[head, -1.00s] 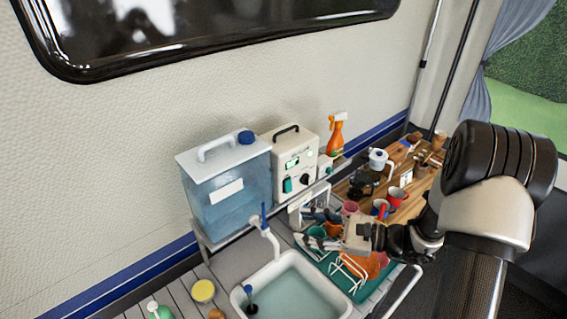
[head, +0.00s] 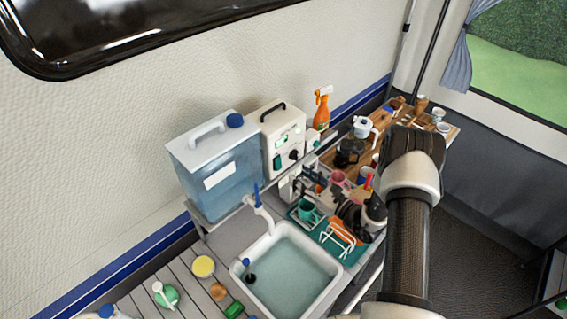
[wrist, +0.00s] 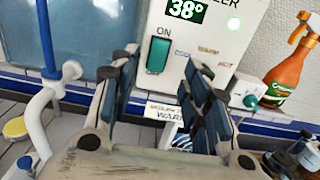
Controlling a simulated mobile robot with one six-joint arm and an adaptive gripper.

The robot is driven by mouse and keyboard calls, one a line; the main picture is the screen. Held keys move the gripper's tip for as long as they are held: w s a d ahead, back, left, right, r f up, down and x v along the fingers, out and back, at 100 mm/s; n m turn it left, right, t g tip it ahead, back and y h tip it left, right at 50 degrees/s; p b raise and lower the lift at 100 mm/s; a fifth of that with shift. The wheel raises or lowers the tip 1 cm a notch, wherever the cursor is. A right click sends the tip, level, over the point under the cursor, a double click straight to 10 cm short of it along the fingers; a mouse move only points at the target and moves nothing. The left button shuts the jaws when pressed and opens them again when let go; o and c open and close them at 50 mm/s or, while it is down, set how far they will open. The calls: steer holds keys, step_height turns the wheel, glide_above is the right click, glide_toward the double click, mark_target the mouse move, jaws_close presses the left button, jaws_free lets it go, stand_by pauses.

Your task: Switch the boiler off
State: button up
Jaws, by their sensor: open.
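The boiler (head: 283,132) is a white box with a black top handle, standing on the shelf beside the blue water tank.
The water tank (head: 218,165) and its tap (head: 258,203) stand left of the boiler. An orange spray bottle (head: 321,110) stands to the right. Below are the sink (head: 322,296) and a green rack area with cups. A wooden board with several items lies at right.

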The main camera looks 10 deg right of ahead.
mark_target(279, 161)
steer(key=p+x, duration=0.1)
steer(key=x, duration=0.7)
steer(key=shift+w+a, duration=0.2)
steer(key=shift+c, duration=0.5)
